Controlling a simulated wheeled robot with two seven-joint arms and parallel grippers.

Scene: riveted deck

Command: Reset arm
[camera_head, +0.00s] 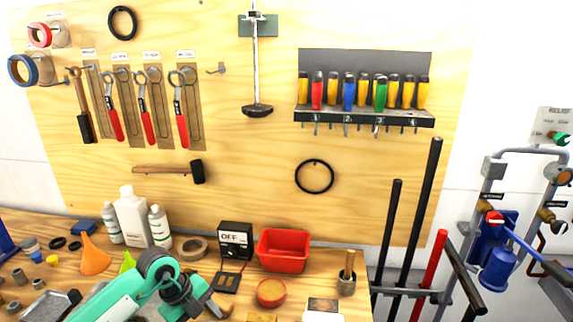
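My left arm, teal and dark grey, comes in from the bottom left over the workbench (355,276). My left gripper (217,305) is at its end, low in the picture near the bench top. Its fingertips are small and partly cut off, so I cannot tell whether it is open or shut. My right arm and gripper are not in view.
A red bin (283,250), a black box marked OFF (236,241), a round red container (271,292), white bottles (132,217) and an orange funnel (94,256) crowd the bench. A plywood tool board (240,150) stands behind. Levers and a valve frame (490,200) stand right.

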